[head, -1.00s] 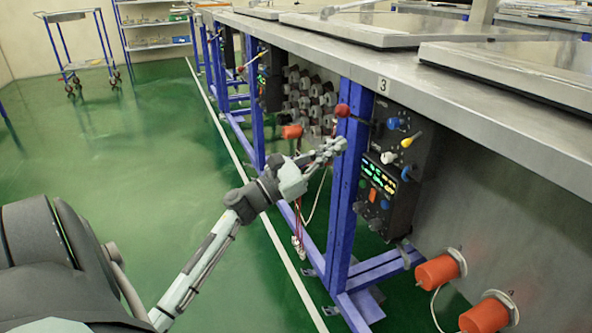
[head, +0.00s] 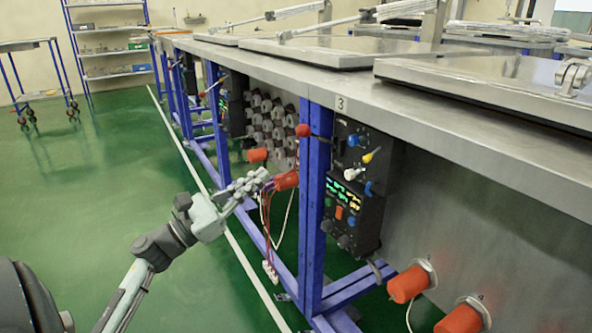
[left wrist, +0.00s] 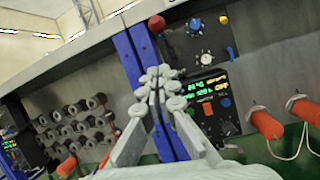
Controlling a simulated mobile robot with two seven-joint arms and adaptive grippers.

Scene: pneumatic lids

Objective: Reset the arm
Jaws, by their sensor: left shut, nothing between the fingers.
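My left arm comes in from the lower left in the head view. Its gripper (head: 250,183) is shut and empty, with the fingertips together, in front of the bench frame. In the left wrist view the shut fingers (left wrist: 158,80) overlap the blue post (left wrist: 128,62). The control panel (head: 355,190) with lit green digits, knobs and switches is right of the gripper. A red ball knob (head: 303,130) sits by the post. My right gripper is not seen.
The steel bench (head: 350,85) with flat lids (head: 490,88) runs along the right. Orange cylinders (head: 408,284) stick out at lower right. Cables (head: 268,235) hang under the bench. A cart (head: 40,85) and shelves (head: 108,45) stand at the back. The green floor at left is clear.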

